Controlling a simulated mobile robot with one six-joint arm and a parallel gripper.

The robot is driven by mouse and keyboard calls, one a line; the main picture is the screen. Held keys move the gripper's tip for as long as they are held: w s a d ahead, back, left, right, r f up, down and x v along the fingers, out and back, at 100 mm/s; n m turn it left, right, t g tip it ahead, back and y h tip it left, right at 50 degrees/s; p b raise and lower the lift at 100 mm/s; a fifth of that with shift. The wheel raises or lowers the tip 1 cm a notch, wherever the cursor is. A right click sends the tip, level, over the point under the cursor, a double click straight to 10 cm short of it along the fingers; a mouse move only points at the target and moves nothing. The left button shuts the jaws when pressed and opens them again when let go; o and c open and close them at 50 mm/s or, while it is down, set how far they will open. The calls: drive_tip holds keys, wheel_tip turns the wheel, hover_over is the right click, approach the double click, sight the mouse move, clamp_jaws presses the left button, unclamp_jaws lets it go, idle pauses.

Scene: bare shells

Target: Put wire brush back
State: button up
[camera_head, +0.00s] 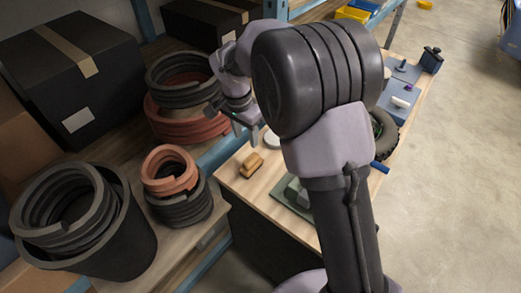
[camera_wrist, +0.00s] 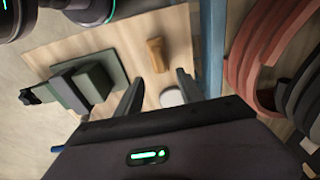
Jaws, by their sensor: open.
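A small tan, wooden-looking block with a darker side (camera_head: 251,164), which looks like the wire brush, lies on the light wooden bench top (camera_head: 238,184). It also shows in the wrist view (camera_wrist: 157,53), beyond the fingertips. My gripper (camera_head: 246,132) is open and empty above the bench, near the shelf edge. In the wrist view its two fingers (camera_wrist: 160,76) point toward the block, with nothing between them. The brush's bristles cannot be made out. My arm hides part of the bench.
A white round thing (camera_wrist: 171,97) lies near the brush. Coiled red and black hoses (camera_head: 182,125) fill the shelf at left.

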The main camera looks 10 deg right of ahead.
drive_tip(key=s+d+r+n+t+y, duration=0.1)
drive_tip(key=s+d+r, duration=0.15)
drive_tip(key=r, duration=0.25)
drive_tip(key=s+d+r, duration=0.1)
drive_tip(key=s+r, duration=0.3)
drive_tip(key=r, duration=0.1)
drive_tip(key=s+d+r+n+t+y, duration=0.1)
drive_tip(key=s+d+r+t, duration=0.1)
drive_tip(key=s, duration=0.8)
drive_tip(key=s+d+r+n+t+y, duration=0.1)
drive_tip(key=s+d+r+n, duration=0.1)
drive_tip(key=s, duration=0.9)
drive_tip(key=shift+s+d+r+n+t, duration=0.3)
drive_tip(key=shift+d+r+t, duration=0.1)
drive_tip(key=shift+r, duration=0.3)
drive_tip(key=shift+f, duration=0.1)
wheel_tip(320, 180, down, 14)
drive_tip(key=b, duration=1.4)
drive_tip(key=shift+r, duration=0.2)
